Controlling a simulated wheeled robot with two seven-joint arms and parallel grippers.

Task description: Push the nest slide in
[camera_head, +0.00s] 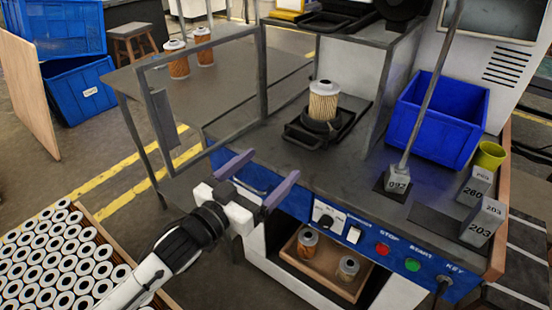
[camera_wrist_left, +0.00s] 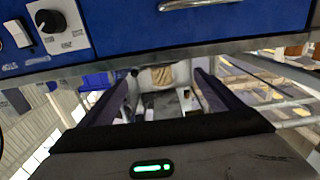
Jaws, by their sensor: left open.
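The nest slide (camera_head: 303,138) is a black tray-like piece on the dark bench top of the machine. A pleated tan filter cartridge (camera_head: 323,104) with a white top stands upright in its round black holder. My left gripper (camera_head: 273,166) is open and empty, in front of the machine's front edge and apart from the slide. Its two purple-grey fingers also show in the left wrist view (camera_wrist_left: 162,100), near the blue front panel (camera_wrist_left: 110,28). What lies between the fingers there is unclear. My right gripper is not in view.
A framed clear door (camera_head: 265,75) stands open left of the slide. A blue bin (camera_head: 437,120), a rod on a block marked 092 (camera_head: 397,181) and grey weights (camera_head: 482,222) stand to the right. Switches and buttons (camera_head: 382,249) line the front panel. Bench space before the slide is clear.

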